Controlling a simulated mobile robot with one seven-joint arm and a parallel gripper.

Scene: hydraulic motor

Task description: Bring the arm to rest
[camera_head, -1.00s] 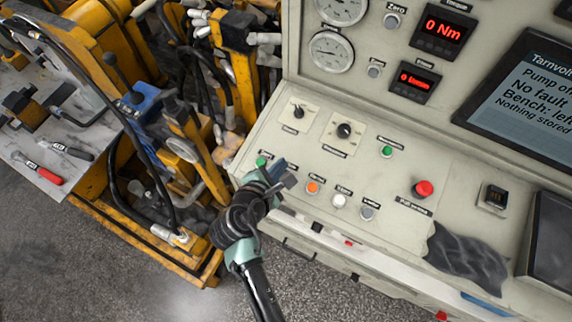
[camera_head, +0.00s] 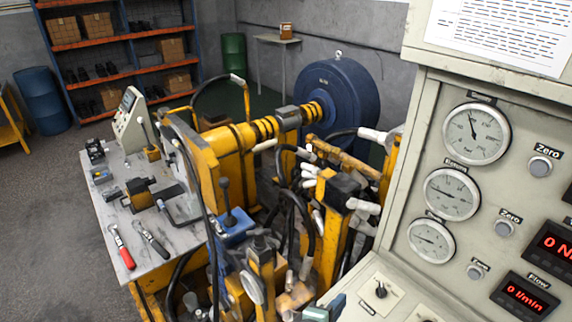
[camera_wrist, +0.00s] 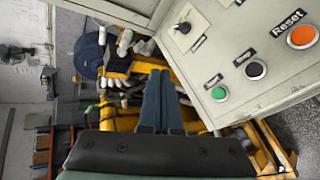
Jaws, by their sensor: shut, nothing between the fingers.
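My gripper (camera_wrist: 160,102) shows in the wrist view, its two blue-grey fingers together and nothing between them. In the head view only a small teal and dark piece of my arm's end shows at the bottom edge, in front of the console's lower left. The rest of my arm is out of that view.
The yellow hydraulic rig (camera_head: 232,142) with hoses and a blue motor drum (camera_head: 335,95) stands left of the console. A grey worktop (camera_head: 128,212) holds a red-handled tool (camera_head: 122,248). Shelves (camera_head: 120,72) stand at the back. Bare floor (camera_head: 45,200) lies at the far left.

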